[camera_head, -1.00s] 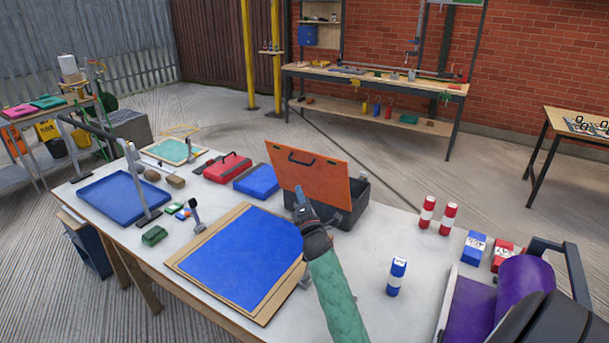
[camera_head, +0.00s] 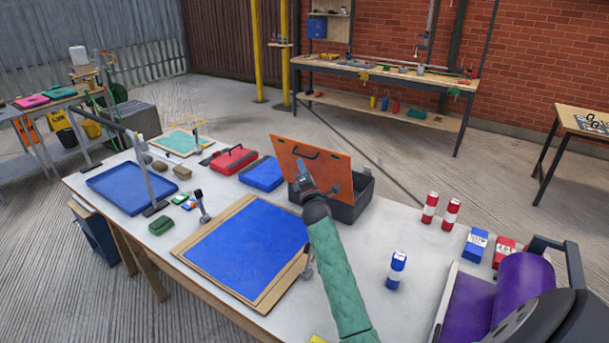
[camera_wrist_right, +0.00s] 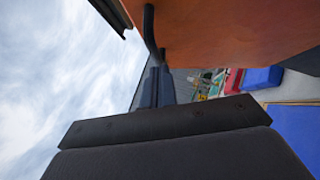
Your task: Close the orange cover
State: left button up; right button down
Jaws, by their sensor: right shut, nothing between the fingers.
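The orange cover (camera_head: 318,166) stands raised on the black box (camera_head: 352,200) on the white table, leaning, with its black handle on the face toward me. My right gripper (camera_head: 303,172) is shut and empty in front of the cover's face, just under the handle. In the right wrist view the cover (camera_wrist_right: 230,30) fills the upper part and the black handle (camera_wrist_right: 150,30) runs close to my fingers (camera_wrist_right: 156,88). Whether the fingers touch the cover or handle cannot be told. My left gripper is not in view.
A blue board in a wooden frame (camera_head: 180,250) lies in front of the box. A blue case (camera_head: 262,174) and a red toolbox (camera_head: 233,160) stand left of it. Red-and-white cans (camera_head: 430,207) and a blue-and-white can (camera_head: 396,270) stand to the right.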

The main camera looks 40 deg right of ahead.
jog(key=shift+w+d+r, duration=0.15)
jog(key=shift+w, duration=0.1)
dwell(0.3)
